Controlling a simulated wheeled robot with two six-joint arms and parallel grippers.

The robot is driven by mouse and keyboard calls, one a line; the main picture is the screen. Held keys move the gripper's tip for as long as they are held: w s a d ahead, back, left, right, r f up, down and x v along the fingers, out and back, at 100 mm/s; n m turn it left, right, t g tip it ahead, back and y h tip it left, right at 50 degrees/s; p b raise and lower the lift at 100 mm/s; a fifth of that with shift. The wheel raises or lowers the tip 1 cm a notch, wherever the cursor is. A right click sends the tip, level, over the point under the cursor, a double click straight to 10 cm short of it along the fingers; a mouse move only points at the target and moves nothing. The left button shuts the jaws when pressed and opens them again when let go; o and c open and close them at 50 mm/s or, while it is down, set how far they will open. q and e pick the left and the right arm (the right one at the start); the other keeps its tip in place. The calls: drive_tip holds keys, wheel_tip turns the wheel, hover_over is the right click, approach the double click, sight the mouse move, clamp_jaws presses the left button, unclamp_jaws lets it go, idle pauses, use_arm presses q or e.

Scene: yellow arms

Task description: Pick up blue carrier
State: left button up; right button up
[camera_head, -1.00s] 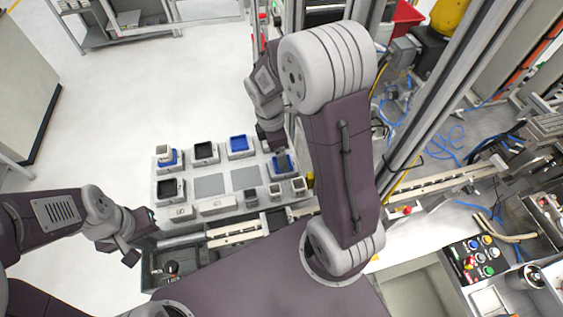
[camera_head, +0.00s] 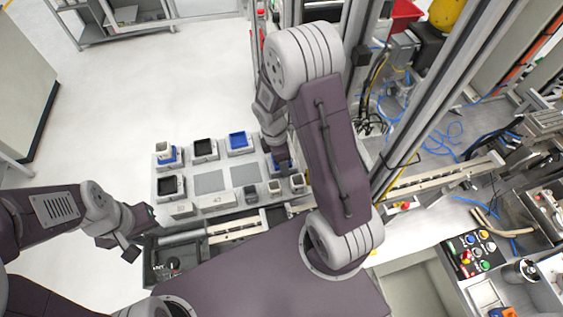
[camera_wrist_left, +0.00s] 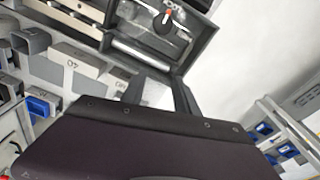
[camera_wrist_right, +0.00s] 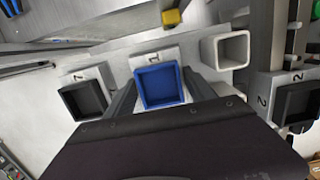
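A blue square carrier (camera_wrist_right: 160,86) sits in its grey holder marked 1, centred in the right wrist view. My right gripper (camera_wrist_right: 160,95) is open, with one dark finger on each side of the carrier; I cannot tell whether they touch it. In the head view this carrier is mostly hidden under my right gripper. Two other blue carriers show there, one empty (camera_head: 238,140) at the back of the grey tray (camera_head: 222,208) and one (camera_head: 171,159) at the left under a white part. My left gripper (camera_wrist_left: 159,92) is open and empty, left of the tray.
Black carriers (camera_head: 204,149) and (camera_head: 171,187) stand on the tray, and a black one (camera_wrist_right: 86,99) is left of the blue one in the right wrist view. A white square tube (camera_wrist_right: 226,50) stands close to the right finger. A metal frame post (camera_head: 408,135) rises right of my right arm.

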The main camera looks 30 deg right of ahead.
drive_tip(key=c, duration=0.8)
drive_tip(key=shift+o, duration=0.2)
wheel_tip(320, 180, up, 10)
